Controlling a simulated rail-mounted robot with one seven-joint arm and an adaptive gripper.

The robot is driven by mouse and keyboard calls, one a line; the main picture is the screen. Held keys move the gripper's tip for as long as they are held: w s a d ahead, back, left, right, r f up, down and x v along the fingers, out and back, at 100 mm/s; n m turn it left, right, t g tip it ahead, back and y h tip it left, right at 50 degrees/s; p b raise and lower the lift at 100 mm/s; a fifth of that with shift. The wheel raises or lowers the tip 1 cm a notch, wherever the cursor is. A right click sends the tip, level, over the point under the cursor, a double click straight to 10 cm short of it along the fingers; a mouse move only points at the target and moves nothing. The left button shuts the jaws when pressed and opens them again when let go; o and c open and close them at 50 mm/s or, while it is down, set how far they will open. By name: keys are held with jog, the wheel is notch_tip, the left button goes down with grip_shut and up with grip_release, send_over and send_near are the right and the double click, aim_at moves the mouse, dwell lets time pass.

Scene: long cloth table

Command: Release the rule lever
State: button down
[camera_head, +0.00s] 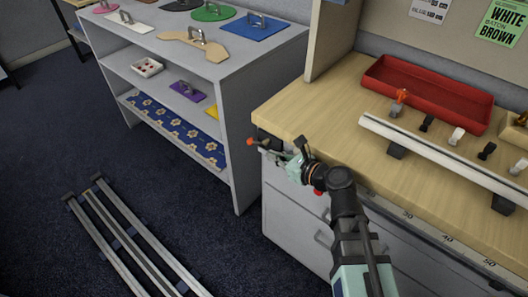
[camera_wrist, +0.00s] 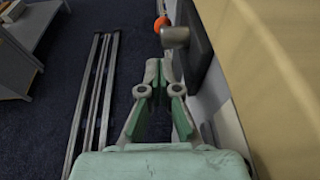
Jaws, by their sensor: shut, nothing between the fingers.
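A lever with an orange ball tip (camera_head: 250,142) sticks out from a dark block at the left front corner of the wooden table. In the wrist view its orange ball (camera_wrist: 161,23) and a grey metal cylinder (camera_wrist: 175,37) show just ahead of my fingertips. My gripper (camera_head: 283,158) is beside the table's front edge, close to this lever. In the wrist view my gripper (camera_wrist: 155,75) is shut and empty, with its tips just short of the cylinder. I cannot tell if they touch. The printed rule (camera_head: 448,239) runs along the table's front edge.
A long pale rail (camera_head: 445,155) with several pegs lies on the table in front of a red tray (camera_head: 430,88). A grey shelf (camera_head: 230,75) with flat handled shapes stands left of the table. Metal rails (camera_head: 125,235) lie on the floor.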

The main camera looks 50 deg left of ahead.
jog(key=shift+v, duration=2.7)
